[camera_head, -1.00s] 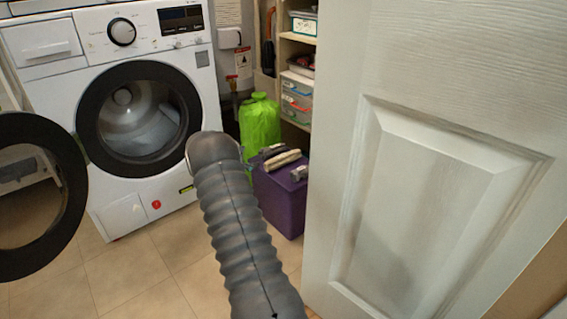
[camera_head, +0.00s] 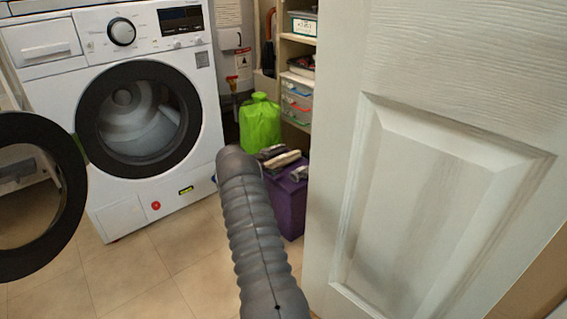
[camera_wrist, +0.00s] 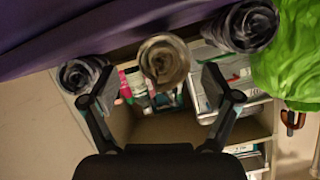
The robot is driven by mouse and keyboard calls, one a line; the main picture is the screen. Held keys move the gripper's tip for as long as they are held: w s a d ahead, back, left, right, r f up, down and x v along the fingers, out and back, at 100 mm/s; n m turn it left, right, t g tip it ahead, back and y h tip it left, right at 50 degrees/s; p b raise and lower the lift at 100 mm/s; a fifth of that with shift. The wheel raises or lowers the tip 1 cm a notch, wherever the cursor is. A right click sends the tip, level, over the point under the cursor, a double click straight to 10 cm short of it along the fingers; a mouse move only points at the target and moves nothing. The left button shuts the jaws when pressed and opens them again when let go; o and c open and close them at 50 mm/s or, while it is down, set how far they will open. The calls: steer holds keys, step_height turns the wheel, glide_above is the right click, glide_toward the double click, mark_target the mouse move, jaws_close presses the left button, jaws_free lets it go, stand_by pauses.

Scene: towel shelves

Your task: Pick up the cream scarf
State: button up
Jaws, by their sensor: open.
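The cream scarf (camera_head: 283,160) lies rolled on top of the purple box (camera_head: 291,208), between two grey rolls. In the wrist view its round rolled end (camera_wrist: 165,62) faces the camera at the upper middle. My gripper (camera_wrist: 160,82) is open, with one finger on each side of the cream roll and visible gaps between. I cannot tell how deep the roll sits between the fingertips. One grey roll (camera_wrist: 84,74) is close by the left finger; another grey roll (camera_wrist: 251,25) is up and right of the right finger. In the head view my arm hides the gripper.
A green bag (camera_head: 260,124) stands behind the box, beside shelves with drawers (camera_head: 297,100). A white washing machine (camera_head: 118,190) with its round door (camera_head: 70,170) open is at left. A white panelled door (camera_head: 435,160) fills the right side.

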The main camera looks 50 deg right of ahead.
mark_target(279, 161)
steer(key=x, duration=0.4)
steer(key=shift+d+r, duration=0.1)
steer(key=shift+r, duration=0.05)
steer(key=shift+c, duration=0.2)
steer(key=c, duration=1.3)
steer(key=shift+r, duration=0.1)
